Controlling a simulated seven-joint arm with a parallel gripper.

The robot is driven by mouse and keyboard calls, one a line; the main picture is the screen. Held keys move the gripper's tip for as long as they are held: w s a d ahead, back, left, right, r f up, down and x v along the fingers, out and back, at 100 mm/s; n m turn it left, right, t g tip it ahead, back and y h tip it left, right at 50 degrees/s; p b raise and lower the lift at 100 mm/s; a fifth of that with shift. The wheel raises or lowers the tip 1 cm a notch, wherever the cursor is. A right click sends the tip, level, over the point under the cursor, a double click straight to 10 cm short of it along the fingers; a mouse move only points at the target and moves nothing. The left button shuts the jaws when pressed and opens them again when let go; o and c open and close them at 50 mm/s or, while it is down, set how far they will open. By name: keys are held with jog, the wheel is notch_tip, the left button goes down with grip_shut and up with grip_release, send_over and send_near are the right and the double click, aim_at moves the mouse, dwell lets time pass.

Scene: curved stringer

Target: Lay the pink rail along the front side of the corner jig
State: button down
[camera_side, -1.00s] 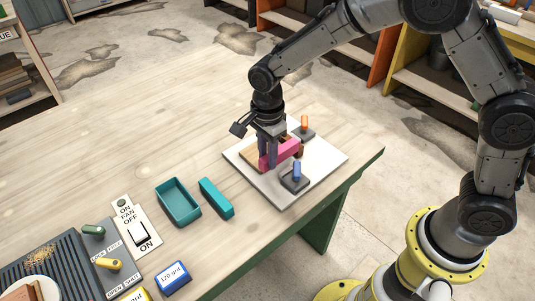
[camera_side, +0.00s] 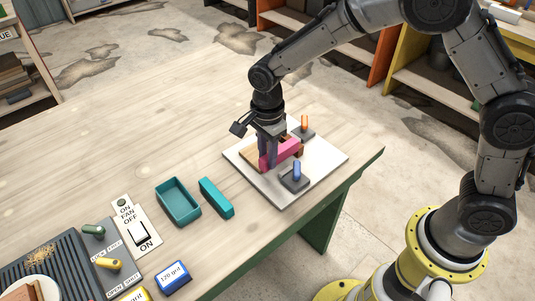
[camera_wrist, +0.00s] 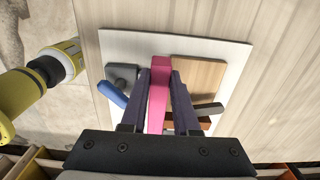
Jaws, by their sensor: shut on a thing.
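The pink rail (camera_side: 282,153) is over the white board (camera_side: 322,162) at the table's right end. My gripper (camera_side: 267,163) is shut on it, with the two dark fingers on either side of the rail in the wrist view (camera_wrist: 160,98). The corner jig, a light wooden piece with a brown edge (camera_side: 250,155), lies beside the rail; in the wrist view its wooden plate (camera_wrist: 198,74) is just right of the rail. Whether the rail touches the jig or the board I cannot tell. My fingers hide part of the rail and jig.
A blue-handled clamp (camera_side: 295,178) and an orange-handled clamp (camera_side: 304,128) stand on the board. A teal tray (camera_side: 178,203) and its teal lid or bar (camera_side: 216,198) lie to the left, near a switch panel (camera_side: 138,228). The table's far left is clear.

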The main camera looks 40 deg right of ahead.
jog(key=shift+f, duration=1.7)
jog(key=c, duration=0.6)
grip_release()
notch_tip(320, 180, up, 14)
jog(key=shift+f, duration=0.1)
